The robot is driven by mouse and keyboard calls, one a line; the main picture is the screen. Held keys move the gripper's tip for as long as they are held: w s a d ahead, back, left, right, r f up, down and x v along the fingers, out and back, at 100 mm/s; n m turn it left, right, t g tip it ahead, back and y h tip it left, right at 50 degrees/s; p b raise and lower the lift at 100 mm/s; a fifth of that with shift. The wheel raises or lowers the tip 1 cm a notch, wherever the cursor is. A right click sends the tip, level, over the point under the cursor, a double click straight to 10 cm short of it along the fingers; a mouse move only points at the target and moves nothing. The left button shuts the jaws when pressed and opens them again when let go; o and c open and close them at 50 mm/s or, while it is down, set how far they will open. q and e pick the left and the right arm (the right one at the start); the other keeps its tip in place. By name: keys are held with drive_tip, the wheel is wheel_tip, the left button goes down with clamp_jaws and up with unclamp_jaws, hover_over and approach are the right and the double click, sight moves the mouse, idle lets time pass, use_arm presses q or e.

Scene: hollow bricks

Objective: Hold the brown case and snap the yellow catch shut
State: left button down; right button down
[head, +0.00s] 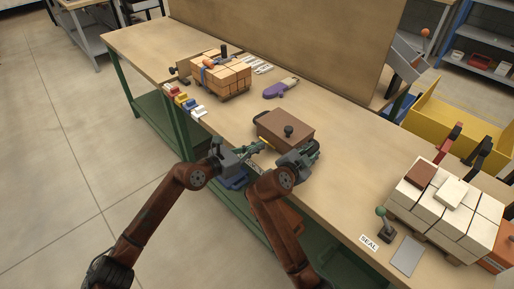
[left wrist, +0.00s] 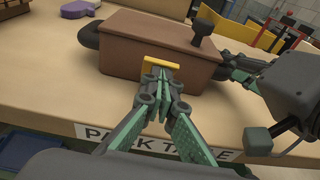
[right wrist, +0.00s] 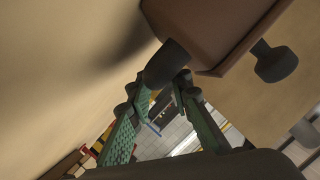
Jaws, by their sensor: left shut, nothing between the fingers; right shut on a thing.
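The brown case (head: 288,125) sits on the workbench, with a dark knob (left wrist: 204,28) on its lid and a dark rounded handle (left wrist: 88,36) at its left end. The yellow catch (left wrist: 162,58) is a small bar loop on its front face; I cannot tell whether it is snapped shut. My left gripper (left wrist: 158,78) is shut and empty, its fingertips at the catch, touching or just in front of it. My right gripper (right wrist: 160,88) is shut on the dark handle (right wrist: 167,63) at the case's right end. It partly hides that end in the head view.
The workbench (head: 345,165) has free room right of the case. A purple tool (head: 279,89) and a pallet of orange bricks (head: 222,76) lie beyond it to the left. A pallet of white bricks (head: 440,215) stands at the right. A label (left wrist: 160,140) marks the front edge.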

use_arm(q)
drive_tip(key=shift+r, duration=0.15)
use_arm(e)
drive_tip(key=shift+f, duration=0.1)
use_arm(q)
drive_tip(key=shift+w+d+r+g+y, duration=0.25)
drive_tip(key=shift+w+r+g+y, duration=0.1)
drive_tip(key=shift+r+g+y, duration=0.3)
drive_tip(key=shift+w+d+r+g+y, duration=0.45)
drive_tip(key=shift+g+y, duration=0.2)
drive_tip(key=shift+y, duration=0.4)
drive_tip(key=shift+s+f, duration=0.15)
drive_tip(key=shift+f, duration=0.15)
drive_tip(key=shift+a, duration=0.1)
drive_tip(key=shift+r, duration=0.15)
drive_tip(key=shift+r, duration=0.7)
